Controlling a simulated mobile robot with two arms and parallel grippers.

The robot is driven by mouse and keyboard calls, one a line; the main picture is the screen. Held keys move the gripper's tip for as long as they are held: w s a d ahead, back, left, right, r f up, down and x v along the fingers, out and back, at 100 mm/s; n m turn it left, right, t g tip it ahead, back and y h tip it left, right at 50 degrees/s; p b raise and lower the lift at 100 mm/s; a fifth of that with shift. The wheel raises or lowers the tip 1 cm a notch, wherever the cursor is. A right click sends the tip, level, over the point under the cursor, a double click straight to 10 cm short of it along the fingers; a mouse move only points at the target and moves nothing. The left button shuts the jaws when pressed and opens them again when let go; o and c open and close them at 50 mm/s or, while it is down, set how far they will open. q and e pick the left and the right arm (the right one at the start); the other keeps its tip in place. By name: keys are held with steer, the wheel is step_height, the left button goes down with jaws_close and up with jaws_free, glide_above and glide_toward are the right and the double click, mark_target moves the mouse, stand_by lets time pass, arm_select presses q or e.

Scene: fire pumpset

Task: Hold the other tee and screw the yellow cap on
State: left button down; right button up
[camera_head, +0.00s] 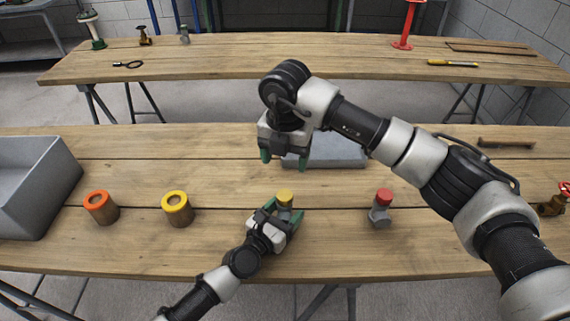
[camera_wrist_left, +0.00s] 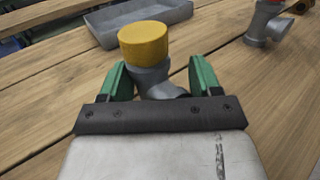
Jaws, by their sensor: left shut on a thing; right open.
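A grey tee (camera_wrist_left: 155,82) stands on the near wooden table, with the yellow cap (camera_head: 285,196) sitting on its top opening. The cap also shows in the left wrist view (camera_wrist_left: 144,42); how far it is threaded cannot be told. My left gripper (camera_head: 281,215) is shut on this tee, its green fingers on either side of the body below the cap. My right gripper (camera_head: 284,160) is open and empty, raised above the table behind the yellow cap. Another grey tee (camera_head: 380,214) with a red cap (camera_head: 384,194) stands to the right.
An orange ring-shaped piece (camera_head: 101,208) and a yellow ring-shaped piece (camera_head: 177,209) stand at left. A large grey bin (camera_head: 38,190) is at the far left. A shallow grey tray (camera_head: 345,153) lies behind my right gripper. A back table (camera_head: 290,62) holds several fittings and tools.

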arm_select(q)
steer(key=shift+c, duration=0.7)
jaws_free()
steer(key=v, duration=0.9)
steer(key=shift+s+a+f+b, duration=0.1)
steer(key=shift+s+b, duration=0.05)
steer(key=shift+b, duration=0.25)
steer(key=shift+s+a, duration=0.4)
steer(key=shift+s, duration=0.2)
